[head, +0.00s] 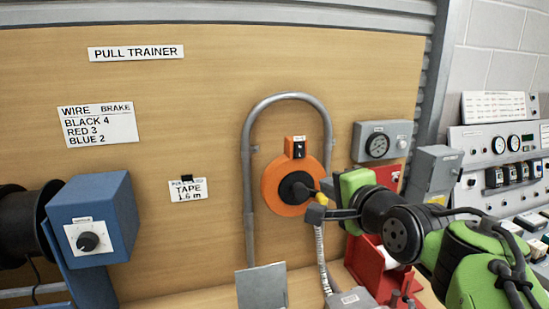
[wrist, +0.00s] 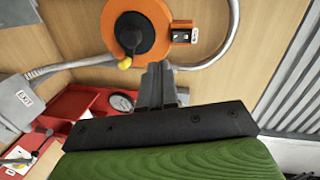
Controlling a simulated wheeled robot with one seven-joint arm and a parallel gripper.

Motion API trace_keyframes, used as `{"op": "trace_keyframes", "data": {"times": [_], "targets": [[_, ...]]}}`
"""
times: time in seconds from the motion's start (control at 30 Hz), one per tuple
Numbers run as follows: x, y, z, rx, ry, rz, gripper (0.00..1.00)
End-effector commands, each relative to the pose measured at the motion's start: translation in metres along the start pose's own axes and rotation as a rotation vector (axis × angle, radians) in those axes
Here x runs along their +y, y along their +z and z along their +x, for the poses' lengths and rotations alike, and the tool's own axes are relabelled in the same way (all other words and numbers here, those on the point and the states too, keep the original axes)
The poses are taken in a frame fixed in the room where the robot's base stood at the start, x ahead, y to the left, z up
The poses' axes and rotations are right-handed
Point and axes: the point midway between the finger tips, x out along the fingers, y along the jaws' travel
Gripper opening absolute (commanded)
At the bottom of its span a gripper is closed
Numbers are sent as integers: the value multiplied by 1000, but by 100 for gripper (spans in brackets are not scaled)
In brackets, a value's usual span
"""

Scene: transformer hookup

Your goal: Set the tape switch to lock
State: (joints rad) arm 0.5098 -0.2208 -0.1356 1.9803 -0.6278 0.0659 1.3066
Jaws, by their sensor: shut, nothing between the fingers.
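The orange tape reel (head: 280,190) is mounted on the wooden panel inside a grey pipe arch. Its black hub has a crank with a yellow knob. The tape switch (head: 299,148) is a small black and white part on an orange block at the reel's upper edge; its setting is too small to read. In the wrist view the switch (wrist: 184,36) sits right of the reel (wrist: 140,30). My gripper (head: 314,213) is shut and empty, in front of the reel's lower right edge, below the switch. In the wrist view its fingertips (wrist: 158,72) point toward the reel; contact is unclear.
The grey pipe arch (head: 246,190) surrounds the reel. A gauge box (head: 381,141) hangs to the right, above a red tray (head: 368,268). A blue box with a knob (head: 95,230) stands left. A "TAPE 1.6 m" label (head: 188,190) is on the panel.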

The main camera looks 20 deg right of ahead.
Motion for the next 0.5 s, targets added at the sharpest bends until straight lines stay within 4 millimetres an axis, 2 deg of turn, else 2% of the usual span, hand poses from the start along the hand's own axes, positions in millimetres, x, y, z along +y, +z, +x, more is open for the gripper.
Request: {"op": "trace_keyframes", "data": {"times": [0.03, 0.1, 0.5], "targets": [[-7, -12, 3, 13, -35, 58, 0], [-14, -19, 5, 18, -69, 110, 0], [-17, -19, 10, 15, -79, 129, 0]]}}
